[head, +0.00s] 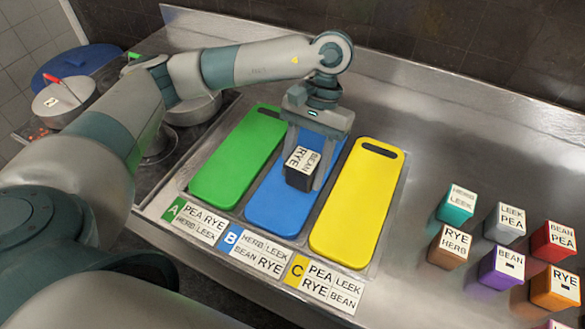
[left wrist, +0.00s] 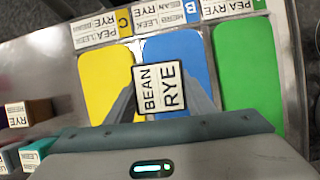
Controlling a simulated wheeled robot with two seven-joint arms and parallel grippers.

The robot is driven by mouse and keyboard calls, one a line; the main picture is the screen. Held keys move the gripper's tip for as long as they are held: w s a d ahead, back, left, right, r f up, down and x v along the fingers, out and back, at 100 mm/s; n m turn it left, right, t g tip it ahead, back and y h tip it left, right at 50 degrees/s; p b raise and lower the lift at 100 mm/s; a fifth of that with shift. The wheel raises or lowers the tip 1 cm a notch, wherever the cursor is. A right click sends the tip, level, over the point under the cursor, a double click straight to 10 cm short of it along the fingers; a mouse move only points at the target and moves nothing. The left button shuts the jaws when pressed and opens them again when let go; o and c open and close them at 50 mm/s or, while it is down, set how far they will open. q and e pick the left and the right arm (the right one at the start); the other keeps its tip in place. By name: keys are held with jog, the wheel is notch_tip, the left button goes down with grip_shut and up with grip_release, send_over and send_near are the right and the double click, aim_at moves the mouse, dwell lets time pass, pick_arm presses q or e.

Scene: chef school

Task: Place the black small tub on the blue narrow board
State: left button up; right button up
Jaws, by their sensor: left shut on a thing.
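The black small tub (head: 301,168), its white top lettered BEAN and RYE, is between the fingers of my left gripper (head: 309,172). It also shows in the left wrist view (left wrist: 162,94), with a finger on each side. My left gripper is shut on the tub, over the blue narrow board (head: 268,205). The blue board also shows in the left wrist view (left wrist: 172,55). I cannot tell whether the tub touches the board. My right gripper is not in view.
A green board (head: 237,160) lies left of the blue one and a yellow board (head: 352,205) right of it. Lettered cards, A (head: 195,220), B (head: 252,250) and C (head: 323,283), lie in front. Several colored tubs, including a teal one (head: 456,203), stand at right. Pots (head: 62,100) stand at left.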

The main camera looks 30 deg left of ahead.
pick_arm(q)
jog(key=shift+d, duration=0.1)
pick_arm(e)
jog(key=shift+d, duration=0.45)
